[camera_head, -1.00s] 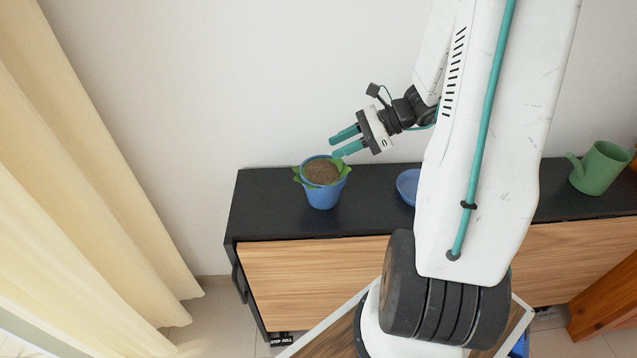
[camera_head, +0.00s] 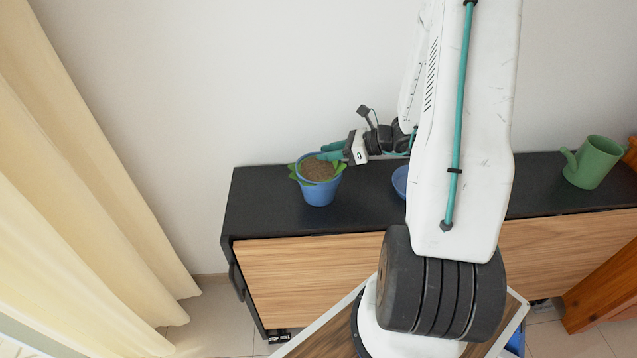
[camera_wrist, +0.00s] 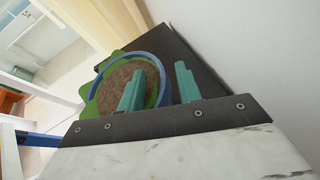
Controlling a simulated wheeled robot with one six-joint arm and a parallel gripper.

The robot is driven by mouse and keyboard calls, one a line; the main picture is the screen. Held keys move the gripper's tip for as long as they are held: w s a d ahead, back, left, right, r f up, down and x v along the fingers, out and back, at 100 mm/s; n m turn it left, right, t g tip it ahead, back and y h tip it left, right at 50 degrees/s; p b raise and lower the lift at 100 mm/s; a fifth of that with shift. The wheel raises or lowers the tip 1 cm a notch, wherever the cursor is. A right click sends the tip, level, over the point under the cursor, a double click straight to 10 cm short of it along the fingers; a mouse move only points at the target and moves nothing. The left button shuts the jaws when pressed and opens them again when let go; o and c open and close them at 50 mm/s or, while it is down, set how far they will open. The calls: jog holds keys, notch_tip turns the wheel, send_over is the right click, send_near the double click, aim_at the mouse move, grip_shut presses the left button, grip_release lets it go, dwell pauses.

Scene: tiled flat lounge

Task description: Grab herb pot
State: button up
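The herb pot (camera_head: 320,191) is a blue pot filled with brown soil, with green leaves around its rim. It stands upright near the left end of the black cabinet top (camera_head: 270,218). My gripper (camera_head: 329,153) is at the pot's right rear rim in the head view, coming from the right. In the wrist view the gripper (camera_wrist: 159,68) is open. One teal finger overlaps the soil and the other lies outside the blue rim of the pot (camera_wrist: 163,88), so the rim shows between them. Whether a finger touches the pot cannot be told.
A blue dish (camera_head: 400,181) sits right of the pot, partly hidden by my arm. A green watering can (camera_head: 592,163) stands at the right end. A white wall (camera_head: 200,90) is close behind the cabinet. A cream curtain (camera_head: 75,190) hangs at the left.

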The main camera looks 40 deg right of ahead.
grip_shut()
jog(key=shift+s+a+f, duration=0.1)
jog(key=shift+s+f, duration=0.05)
dwell(1.3)
